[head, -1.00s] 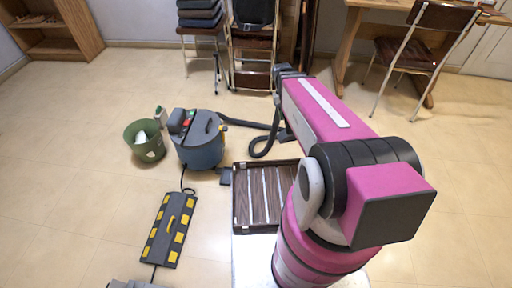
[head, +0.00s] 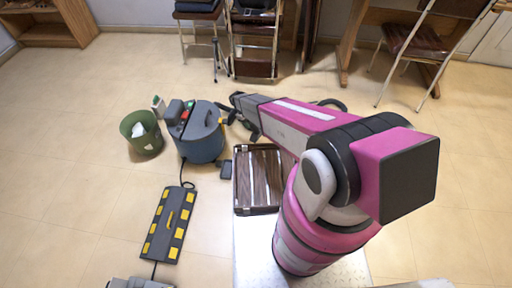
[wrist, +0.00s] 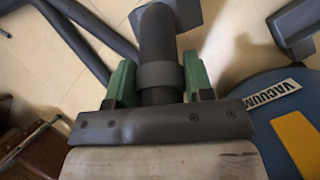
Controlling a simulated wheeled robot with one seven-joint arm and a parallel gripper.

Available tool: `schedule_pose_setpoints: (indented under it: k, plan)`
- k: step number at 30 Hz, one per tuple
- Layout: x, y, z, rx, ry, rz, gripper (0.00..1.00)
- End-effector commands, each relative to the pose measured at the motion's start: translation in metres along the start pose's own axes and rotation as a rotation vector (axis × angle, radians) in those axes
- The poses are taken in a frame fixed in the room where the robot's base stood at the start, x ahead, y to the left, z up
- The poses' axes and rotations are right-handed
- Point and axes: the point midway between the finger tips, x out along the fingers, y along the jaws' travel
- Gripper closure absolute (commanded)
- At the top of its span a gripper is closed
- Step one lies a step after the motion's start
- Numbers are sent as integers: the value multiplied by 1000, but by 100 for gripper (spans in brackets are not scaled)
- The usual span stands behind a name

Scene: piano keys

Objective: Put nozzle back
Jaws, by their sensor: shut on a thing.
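The blue-grey vacuum (head: 203,140) stands on the floor left of centre, next to the end of my arm. It also shows at the right of the wrist view, with a white VACUUM label (wrist: 271,93). My gripper (wrist: 159,62) has its green fingers closed around a dark grey tube, the nozzle (wrist: 158,35). A wider grey block (wrist: 205,12) shows at the tube's far end. The nozzle is beside the vacuum, apart from its body in the wrist view. My arm hides part of the nozzle and hose in the head view.
A green bin (head: 142,133) stands left of the vacuum. A black and yellow floor strip (head: 169,224) lies in front of it. A brown slatted case (head: 258,178) lies below my arm. The dark hose (wrist: 85,35) runs at the wrist view's left. Chairs (head: 424,42) stand behind.

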Motion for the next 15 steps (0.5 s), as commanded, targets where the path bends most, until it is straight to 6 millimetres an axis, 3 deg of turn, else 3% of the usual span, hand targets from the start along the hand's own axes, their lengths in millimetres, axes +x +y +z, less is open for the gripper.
schedule_pose_setpoints:
  k: [15]
  plan:
    - [61,-10,-30,-11,1,5,71]
